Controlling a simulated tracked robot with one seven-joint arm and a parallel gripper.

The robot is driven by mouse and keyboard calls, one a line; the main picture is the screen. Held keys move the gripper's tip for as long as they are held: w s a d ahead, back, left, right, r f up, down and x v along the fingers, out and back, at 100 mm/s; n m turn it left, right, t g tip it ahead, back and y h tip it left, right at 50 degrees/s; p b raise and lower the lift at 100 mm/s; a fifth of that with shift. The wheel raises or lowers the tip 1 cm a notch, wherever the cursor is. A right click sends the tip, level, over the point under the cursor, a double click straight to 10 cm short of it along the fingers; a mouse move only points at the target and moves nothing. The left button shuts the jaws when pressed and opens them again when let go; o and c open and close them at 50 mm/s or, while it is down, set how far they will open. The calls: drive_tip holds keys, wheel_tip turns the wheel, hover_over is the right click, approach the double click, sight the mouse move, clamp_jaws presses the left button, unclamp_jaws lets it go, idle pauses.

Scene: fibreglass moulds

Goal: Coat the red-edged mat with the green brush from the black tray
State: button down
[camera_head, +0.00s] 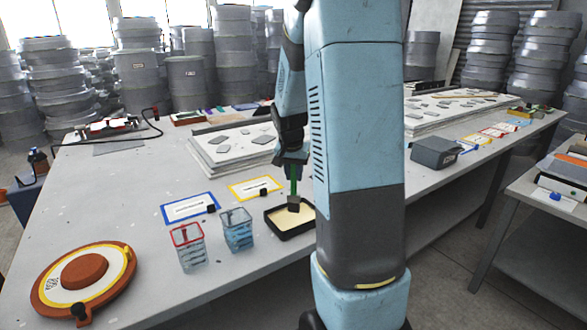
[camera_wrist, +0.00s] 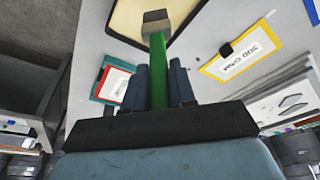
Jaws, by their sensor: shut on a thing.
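My gripper (camera_head: 293,160) is shut on the green brush (camera_head: 294,180), which points down with its grey head over the black tray (camera_head: 270,224). The tray holds a cream layer; I cannot tell if the brush head touches it. In the wrist view, the green handle (camera_wrist: 158,75) stands between my fingers (camera_wrist: 160,88), and the tray rim (camera_wrist: 122,39) shows behind the brush head. A red-edged mat (camera_wrist: 113,86) lies to the left there, partly over a teal-edged one.
A blue-edged mat (camera_head: 190,207) and a yellow-edged mat (camera_head: 255,187) lie near the tray, each with a small black block. A red-rimmed clear cup (camera_head: 188,236), a blue-tinted cup (camera_head: 238,230) and a round orange mould (camera_head: 84,282) stand at the front left. A grey box (camera_head: 436,152) stands right.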

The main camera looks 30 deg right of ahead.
sight(294, 194)
drive_tip(key=shift+f, duration=1.8)
drive_tip(key=shift+r, duration=0.1)
drive_tip(key=shift+r, duration=2.15)
drive_tip(key=shift+r, duration=2.5)
drive_tip(key=shift+f, duration=0.1)
